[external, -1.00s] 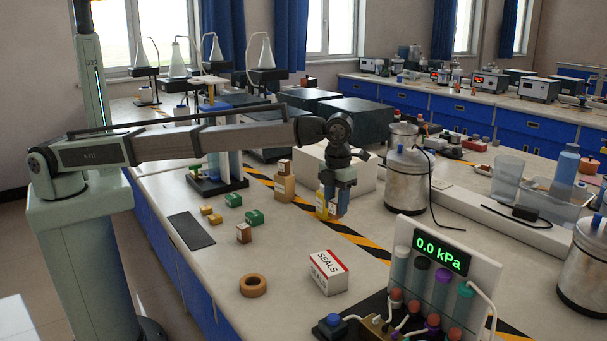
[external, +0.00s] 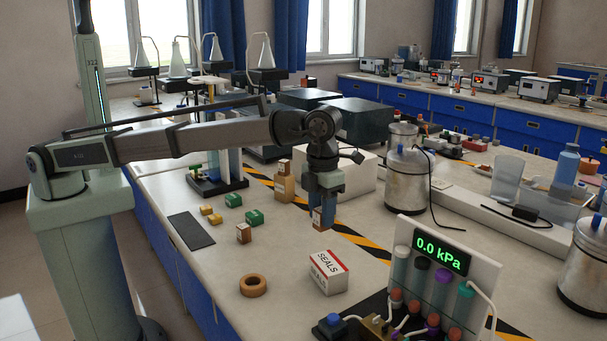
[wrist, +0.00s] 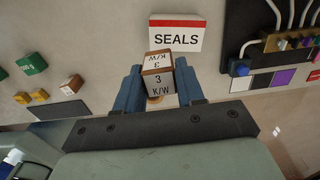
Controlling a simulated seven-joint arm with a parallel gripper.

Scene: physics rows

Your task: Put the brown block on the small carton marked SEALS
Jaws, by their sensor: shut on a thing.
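My gripper (external: 323,204) is shut on a brown block (external: 318,220) with white labelled faces. In the wrist view the block (wrist: 158,82) reads "3 K/W" and sits between the two blue fingers (wrist: 157,88). The small white carton marked SEALS (external: 328,273), with a red stripe, stands on the bench. In the external view the block is above and a little behind the carton, apart from it. In the wrist view the carton (wrist: 176,38) lies just beyond the block, its label readable and its top clear.
An orange-brown ring (external: 253,286) and another brown block with a white label (external: 243,233) stand left of the carton. The pressure display rack (external: 443,262) with tubes is close on its right. Green blocks (external: 254,217) and a dark mat (external: 191,231) lie farther left.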

